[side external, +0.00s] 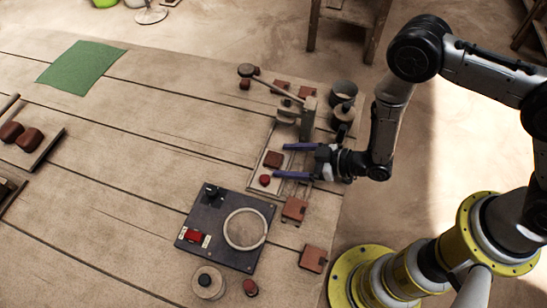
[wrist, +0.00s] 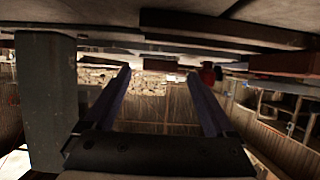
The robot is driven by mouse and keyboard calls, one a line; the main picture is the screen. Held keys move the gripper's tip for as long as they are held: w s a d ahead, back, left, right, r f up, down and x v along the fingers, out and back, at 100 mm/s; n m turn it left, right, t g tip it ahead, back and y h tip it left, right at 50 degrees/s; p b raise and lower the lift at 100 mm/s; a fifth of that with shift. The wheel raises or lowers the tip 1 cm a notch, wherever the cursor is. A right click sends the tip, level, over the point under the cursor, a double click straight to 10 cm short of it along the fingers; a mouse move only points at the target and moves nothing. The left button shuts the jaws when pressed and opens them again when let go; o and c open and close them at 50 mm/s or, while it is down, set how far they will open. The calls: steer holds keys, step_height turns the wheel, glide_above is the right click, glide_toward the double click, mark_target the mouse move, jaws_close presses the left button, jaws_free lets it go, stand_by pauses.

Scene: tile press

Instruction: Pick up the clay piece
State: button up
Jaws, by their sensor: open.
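My gripper (side external: 281,160) is open, with its two blue-violet fingers level and pointing left over the press board (side external: 268,147). In the wrist view, its fingers (wrist: 158,75) are spread with no object held between them. A red-brown block (side external: 273,160) lies near the fingertips, and a small red piece (side external: 265,180) is just beyond the lower fingertip. Two rounded red-brown lumps lie in a tray at the far left, a left lump (side external: 11,132) and a right lump (side external: 30,140). I cannot tell for sure which of these is the clay piece.
A press with a long lever (side external: 275,86) and post (side external: 308,117) stands just behind my gripper. A dark control panel (side external: 226,230) with a ring is in front. Brown tiles (side external: 294,210) lie at the right edge. The table's middle, near the green cloth (side external: 80,67), is clear.

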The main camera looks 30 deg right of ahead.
steer(key=shift+x, duration=0.8)
steer(key=shift+c, duration=0.2)
jaws_close()
